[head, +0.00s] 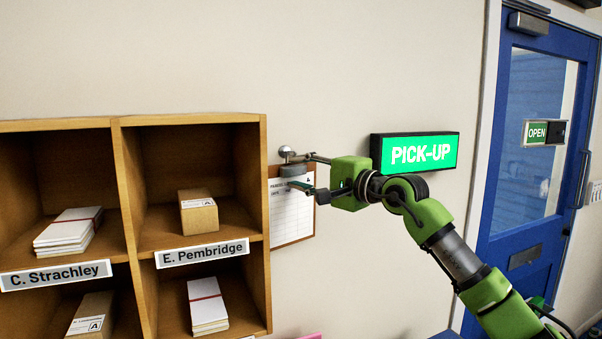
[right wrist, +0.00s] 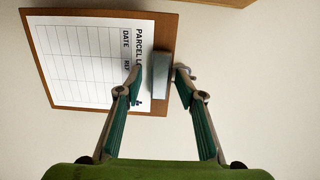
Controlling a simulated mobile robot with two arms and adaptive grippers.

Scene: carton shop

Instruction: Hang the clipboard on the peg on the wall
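The clipboard (head: 292,222) is a brown board with a printed white sheet and a grey clip (head: 293,171) at its top. It is upright, close against the wall, just right of the wooden shelf. The round-headed metal peg (head: 286,152) is right above the clip; the exact contact between them is hidden. My right gripper (head: 302,172) is open at the clip, one finger above and one below. In the right wrist view, the clip (right wrist: 161,75) lies between the fingertips with gaps on both sides, and part of the peg (right wrist: 187,72) shows behind one fingertip. My left gripper is not in view.
The wooden pigeonhole shelf (head: 118,190) with boxes and envelopes stands close left of the clipboard. A lit PICK-UP sign (head: 420,153) is on the wall behind my right forearm. A blue door (head: 515,200) is at the far right. The wall above is bare.

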